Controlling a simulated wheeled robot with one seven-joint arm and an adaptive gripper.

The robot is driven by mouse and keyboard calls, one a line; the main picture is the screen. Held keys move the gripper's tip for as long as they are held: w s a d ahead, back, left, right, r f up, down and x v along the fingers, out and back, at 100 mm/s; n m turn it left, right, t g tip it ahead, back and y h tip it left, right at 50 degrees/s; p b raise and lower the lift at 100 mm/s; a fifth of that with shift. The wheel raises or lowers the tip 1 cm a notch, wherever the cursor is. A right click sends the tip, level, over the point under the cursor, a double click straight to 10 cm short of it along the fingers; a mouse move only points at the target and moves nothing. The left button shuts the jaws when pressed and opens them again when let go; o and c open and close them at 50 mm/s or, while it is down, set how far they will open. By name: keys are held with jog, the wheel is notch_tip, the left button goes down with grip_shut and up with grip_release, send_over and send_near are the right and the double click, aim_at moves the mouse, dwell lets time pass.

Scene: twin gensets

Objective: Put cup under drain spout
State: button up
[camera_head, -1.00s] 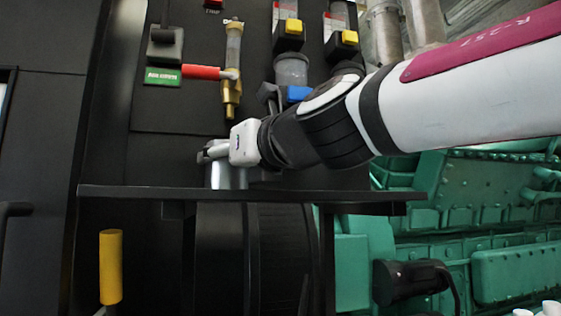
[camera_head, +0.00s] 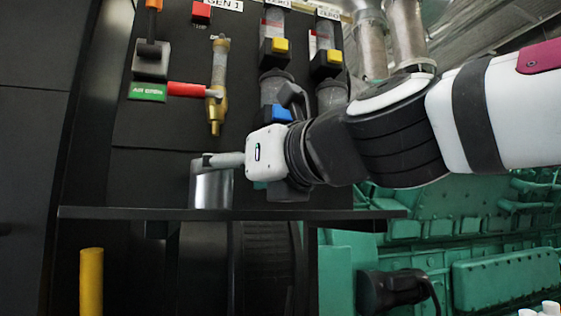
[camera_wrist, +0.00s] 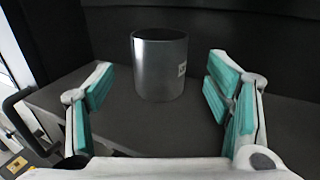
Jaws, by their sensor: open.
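A plain grey metal cup (camera_head: 212,187) stands upright on a dark shelf (camera_head: 110,212) below the black panel. The cup also shows in the wrist view (camera_wrist: 159,66), standing a little beyond and between my open fingers and touching neither. My gripper (camera_head: 222,160) is at the cup's upper right in the head view; its finger pads are teal in the wrist view (camera_wrist: 157,105). A brass drain spout (camera_head: 215,112) with a red lever (camera_head: 188,89) hangs on the panel above the cup, with a gap between them.
A green-labelled switch (camera_head: 150,75), a red button (camera_head: 201,12) and clear cylinders with yellow (camera_head: 278,46) and blue parts (camera_head: 277,113) are on the panel. A yellow handle (camera_head: 91,280) stands below the shelf. Green machinery (camera_head: 470,220) fills the right. The shelf's left part looks clear.

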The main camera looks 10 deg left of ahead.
jog(key=shift+v, duration=2.25)
